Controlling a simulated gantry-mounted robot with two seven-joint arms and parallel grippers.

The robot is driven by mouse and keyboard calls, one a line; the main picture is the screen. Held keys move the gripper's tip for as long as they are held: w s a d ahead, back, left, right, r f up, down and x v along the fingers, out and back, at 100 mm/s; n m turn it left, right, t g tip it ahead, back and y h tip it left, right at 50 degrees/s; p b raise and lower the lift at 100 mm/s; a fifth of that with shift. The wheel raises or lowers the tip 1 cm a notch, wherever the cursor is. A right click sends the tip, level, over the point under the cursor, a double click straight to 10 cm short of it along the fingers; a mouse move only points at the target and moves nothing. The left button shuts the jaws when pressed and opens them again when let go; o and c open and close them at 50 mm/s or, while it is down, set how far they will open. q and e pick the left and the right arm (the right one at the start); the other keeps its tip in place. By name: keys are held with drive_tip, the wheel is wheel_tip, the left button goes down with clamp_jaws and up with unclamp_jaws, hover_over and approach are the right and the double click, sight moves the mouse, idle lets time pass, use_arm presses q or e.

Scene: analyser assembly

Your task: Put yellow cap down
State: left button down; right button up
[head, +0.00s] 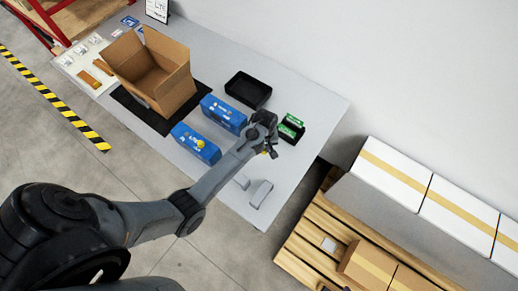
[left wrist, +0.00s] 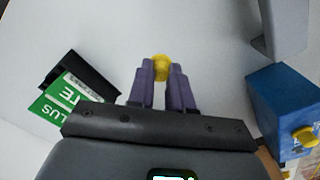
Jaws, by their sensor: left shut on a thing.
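The yellow cap (left wrist: 161,67) is between the fingertips of my left gripper (left wrist: 160,80), which is shut on it in the left wrist view. In the head view my left gripper (head: 268,148) is over the right part of the table, near the green-labelled boxes, and only a bit of yellow shows under it. The light table surface lies below the cap; I cannot tell whether the cap touches it. Another yellow cap (head: 200,143) sits on the nearer blue box (head: 195,149); a yellow cap on a blue box (left wrist: 304,136) also shows in the left wrist view. My right gripper is not in view.
Green-labelled boxes in a black holder (head: 302,120) stand just right of the gripper. A black tray (head: 233,84), a second blue box (head: 222,112) and an open cardboard box (head: 181,96) are further left. Grey brackets (head: 262,190) stand near the front edge (head: 257,224).

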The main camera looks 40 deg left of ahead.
use_arm(q)
drive_tip(key=a+f, duration=0.1)
drive_tip(key=a, duration=0.1)
drive_tip(key=shift+w+a+f, duration=0.15)
drive_tip(key=shift+a+f, duration=0.25)
drive_tip(key=shift+f, duration=1.95)
drive_tip(key=shift+f+b, duration=0.2)
drive_tip(key=shift+b, duration=0.15)
drive_tip(key=c, duration=1)
unclamp_jaws()
drive_tip(key=shift+c, duration=0.2)
drive_tip(key=shift+r, duration=0.15)
